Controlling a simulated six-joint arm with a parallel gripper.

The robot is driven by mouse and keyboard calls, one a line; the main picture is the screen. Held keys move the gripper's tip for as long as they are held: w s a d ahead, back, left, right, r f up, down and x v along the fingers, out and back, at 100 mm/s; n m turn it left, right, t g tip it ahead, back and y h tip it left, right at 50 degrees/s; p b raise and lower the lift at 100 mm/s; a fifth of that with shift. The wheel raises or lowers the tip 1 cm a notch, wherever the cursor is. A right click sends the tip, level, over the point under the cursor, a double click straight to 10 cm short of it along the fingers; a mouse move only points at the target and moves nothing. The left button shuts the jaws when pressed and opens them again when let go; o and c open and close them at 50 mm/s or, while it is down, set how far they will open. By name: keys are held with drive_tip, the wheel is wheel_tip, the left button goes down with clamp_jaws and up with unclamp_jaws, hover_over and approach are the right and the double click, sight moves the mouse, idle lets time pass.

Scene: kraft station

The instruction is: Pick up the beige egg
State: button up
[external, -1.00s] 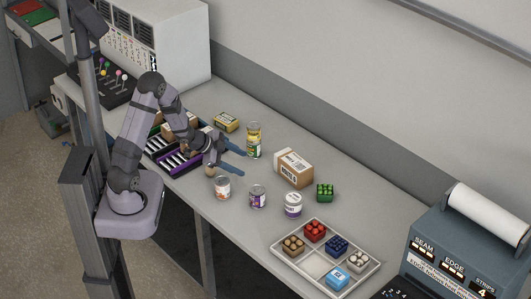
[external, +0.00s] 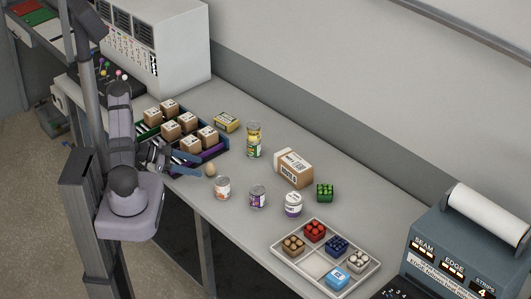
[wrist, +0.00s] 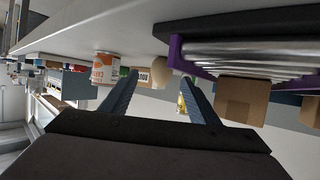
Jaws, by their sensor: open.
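The beige egg (external: 210,169) rests on the grey table, left of an orange-and-white can (external: 222,187). My gripper (external: 202,167) is open and low over the table's front edge, with its blue fingers pointing toward the egg. In the wrist view, the egg (wrist: 161,76) shows beyond the gap between the fingertips of my gripper (wrist: 160,82), and nothing is held. The wrist picture is turned over, with the table at the top.
A purple-framed roller rack (external: 212,151) with several small boxes stands left of and behind the egg. A brick tray (external: 316,262) lies farther right.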

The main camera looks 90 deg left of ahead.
sight(211, 169)
drive_tip(key=shift+p+x, duration=1.55)
drive_tip(key=shift+x, duration=1.9)
drive_tip(key=shift+a, duration=0.2)
drive_tip(key=c, duration=0.9)
